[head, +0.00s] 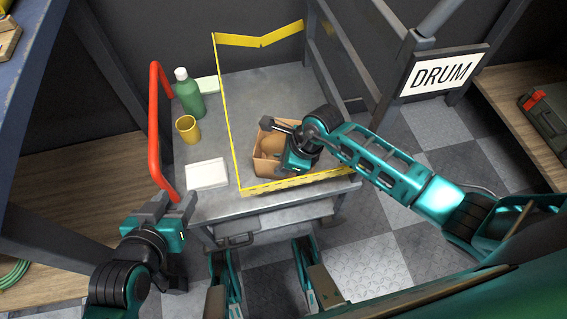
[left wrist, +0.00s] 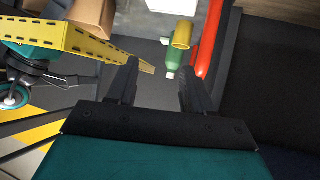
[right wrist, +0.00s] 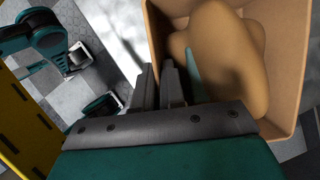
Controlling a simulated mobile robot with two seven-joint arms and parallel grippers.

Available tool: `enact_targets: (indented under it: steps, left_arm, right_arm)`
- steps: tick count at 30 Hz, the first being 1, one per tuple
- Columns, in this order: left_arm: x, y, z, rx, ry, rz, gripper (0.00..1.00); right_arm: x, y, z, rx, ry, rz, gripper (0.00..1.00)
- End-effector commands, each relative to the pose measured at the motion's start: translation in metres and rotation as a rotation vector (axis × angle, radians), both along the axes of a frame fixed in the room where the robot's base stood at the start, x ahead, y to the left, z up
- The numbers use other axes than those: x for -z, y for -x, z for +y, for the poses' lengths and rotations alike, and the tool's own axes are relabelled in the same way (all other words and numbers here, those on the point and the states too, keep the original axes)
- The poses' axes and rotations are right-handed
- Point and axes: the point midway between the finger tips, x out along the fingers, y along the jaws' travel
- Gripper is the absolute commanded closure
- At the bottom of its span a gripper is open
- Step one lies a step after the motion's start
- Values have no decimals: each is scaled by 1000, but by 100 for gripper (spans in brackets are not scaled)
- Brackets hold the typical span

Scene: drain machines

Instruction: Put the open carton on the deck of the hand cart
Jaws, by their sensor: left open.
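The open carton (head: 265,168) is a brown box with tan rounded contents. In the head view it is at the front right of the grey deck (head: 225,110), inside a yellow edging; I cannot tell whether it rests on the surface or hangs just above it. My right gripper (head: 282,150) is shut on the carton's wall; the right wrist view shows its fingers (right wrist: 160,85) at the wall of the carton (right wrist: 285,70). My left gripper (head: 172,207) is open and empty in front of the deck's left corner; its fingers show apart in the left wrist view (left wrist: 158,88).
A red handle (head: 154,130) rises at the deck's left side. A green bottle (head: 188,97), yellow cup (head: 187,129) and white tray (head: 207,174) stand on the left part. Yellow edging (head: 222,100) crosses the deck.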

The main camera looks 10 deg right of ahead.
Motion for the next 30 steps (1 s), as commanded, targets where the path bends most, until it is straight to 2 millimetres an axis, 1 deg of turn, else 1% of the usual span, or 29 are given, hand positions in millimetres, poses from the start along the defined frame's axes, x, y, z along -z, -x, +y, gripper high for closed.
enact_targets:
  steps: [1, 7, 13, 16, 19, 22, 27, 30]
  left_arm:
    - [0, 0, 0, 0, 0, 1, 49]
    - [1, 0, 1, 0, -3, 2, 49]
    - [1, 0, 2, -1, -5, 2, 49]
    - [-2, 0, 3, -2, -6, 1, 49]
    - [-8, -1, 4, -5, -6, -5, 49]
    - [-13, -1, 6, -8, -10, -7, 49]
    - [-15, 0, 10, -14, -19, -9, 49]
    - [-15, 1, 11, -15, -22, -7, 49]
  right_arm:
    - [0, 0, 0, 0, 1, 0, 86]
    - [0, 0, 0, 0, 1, 0, 67]
    - [0, 0, 0, 0, 1, 0, 66]
    - [-4, 0, 0, 0, 0, 0, 66]
    - [-16, 1, -5, 0, 2, 0, 66]
    - [-34, 4, -12, -2, 4, -2, 66]
    - [-58, 9, -21, -1, 3, 0, 66]
    - [-67, 11, -24, -1, 1, 0, 66]
